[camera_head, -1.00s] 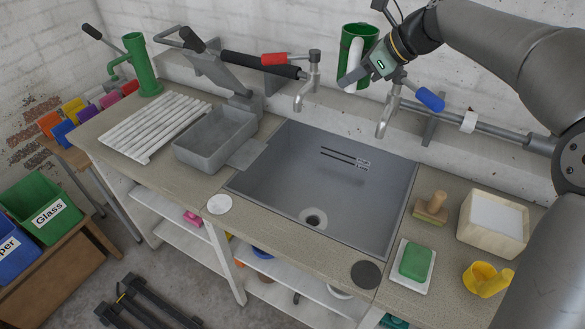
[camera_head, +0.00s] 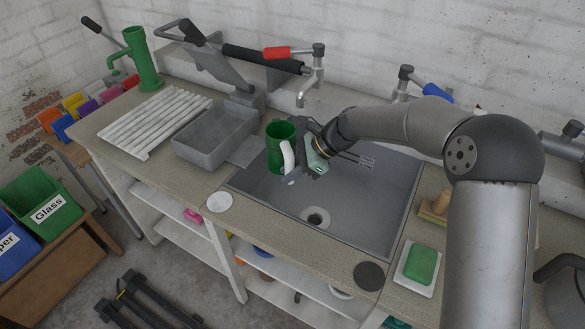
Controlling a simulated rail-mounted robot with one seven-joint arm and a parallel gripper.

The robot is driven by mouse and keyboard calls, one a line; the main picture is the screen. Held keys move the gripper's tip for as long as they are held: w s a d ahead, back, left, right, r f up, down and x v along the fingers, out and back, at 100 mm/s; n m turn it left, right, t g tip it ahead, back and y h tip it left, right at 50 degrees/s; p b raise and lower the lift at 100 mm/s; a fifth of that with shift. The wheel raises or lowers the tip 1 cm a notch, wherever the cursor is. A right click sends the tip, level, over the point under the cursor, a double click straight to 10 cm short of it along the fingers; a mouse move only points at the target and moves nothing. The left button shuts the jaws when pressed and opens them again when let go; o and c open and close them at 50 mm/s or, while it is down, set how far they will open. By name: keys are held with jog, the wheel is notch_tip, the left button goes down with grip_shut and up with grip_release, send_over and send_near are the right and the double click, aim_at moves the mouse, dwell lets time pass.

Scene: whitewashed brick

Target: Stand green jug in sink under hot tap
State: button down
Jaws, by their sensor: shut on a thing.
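The green jug (camera_head: 277,150) is upright, with a white handle on its right side. It is over the left part of the grey sink (camera_head: 350,205); I cannot tell whether its base touches the sink floor. My gripper (camera_head: 297,155) is shut on the jug at its handle side, with the arm reaching in from the right. The red-handled tap (camera_head: 312,75), likely the hot one, stands behind the sink at its left, its spout behind and above the jug. The blue-handled tap (camera_head: 420,85) stands farther right, partly hidden by my arm.
A grey basin (camera_head: 215,135) and white slatted rack (camera_head: 155,122) lie left of the sink. A green hand pump (camera_head: 141,60) stands at the back left. A green soap (camera_head: 421,265) on a white dish and a brush (camera_head: 435,207) are at right. The sink's front part is clear.

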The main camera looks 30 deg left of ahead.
notch_tip(320, 180, down, 15)
jog(key=b, duration=1)
jog(key=shift+r+b, duration=0.15)
jog(key=shift+b, duration=0.2)
jog(key=shift+w+a+f+p, duration=0.1)
jog(key=shift+w+f+p, duration=0.25)
jog(key=shift+w, duration=1.3)
jog(key=shift+w+a+f+p, duration=0.2)
jog(key=shift+w+f, duration=0.25)
jog(key=shift+w, duration=1.25)
jog(key=shift+w+a+f+p, duration=0.1)
jog(key=shift+w+f+p, duration=0.25)
jog(key=shift+w, duration=1.3)
jog(key=shift+f+b, duration=0.35)
jog(key=shift+f, duration=0.25)
jog(key=c, duration=1.1)
grip_release()
jog(key=shift+d, duration=0.1)
